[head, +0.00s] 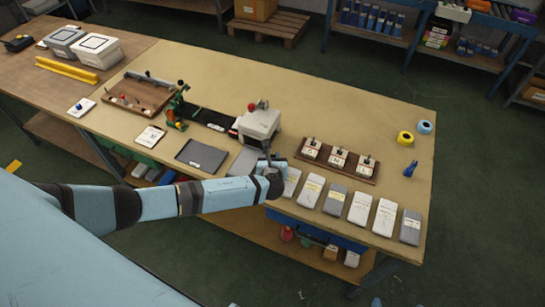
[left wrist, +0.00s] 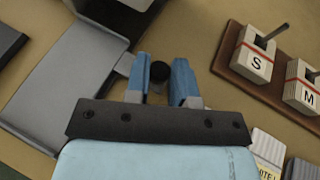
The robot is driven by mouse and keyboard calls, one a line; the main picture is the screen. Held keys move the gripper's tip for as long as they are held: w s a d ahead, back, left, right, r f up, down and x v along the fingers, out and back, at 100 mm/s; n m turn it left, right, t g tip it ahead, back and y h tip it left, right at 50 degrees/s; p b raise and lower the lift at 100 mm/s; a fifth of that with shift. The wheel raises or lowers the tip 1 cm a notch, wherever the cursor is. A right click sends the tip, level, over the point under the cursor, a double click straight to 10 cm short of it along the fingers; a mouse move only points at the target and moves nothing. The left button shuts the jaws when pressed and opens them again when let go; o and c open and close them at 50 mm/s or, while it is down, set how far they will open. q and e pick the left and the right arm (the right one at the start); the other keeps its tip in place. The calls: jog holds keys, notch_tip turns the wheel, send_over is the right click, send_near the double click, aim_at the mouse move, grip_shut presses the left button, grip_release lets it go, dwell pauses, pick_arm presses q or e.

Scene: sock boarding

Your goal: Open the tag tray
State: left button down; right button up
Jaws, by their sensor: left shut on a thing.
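A pale grey machine with a red knob on top (head: 260,120) stands near the middle of the bench. A flat grey tray (head: 241,163) sits at its front; it also shows large on the left in the left wrist view (left wrist: 62,98). A small light tab sticks out at its right side in that view. My left gripper (head: 268,162) is low beside the tray's right side. Its blue fingers (left wrist: 161,82) are shut on a small black knob (left wrist: 159,71). The arm and hand hide part of the tray in the head view. My right gripper is not in view.
A brown rack with blocks marked with letters (head: 340,160) stands right of the gripper. Several grey and white packets (head: 335,199) line the front edge. A dark tray (head: 202,156) lies to the left.

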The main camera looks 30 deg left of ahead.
pick_arm(q)
jog(key=shift+w, duration=0.15)
jog(key=c, duration=1.3)
grip_release()
jog(key=v, duration=1.3)
jog(key=shift+s+d, duration=0.15)
jog(key=shift+s, duration=0.25)
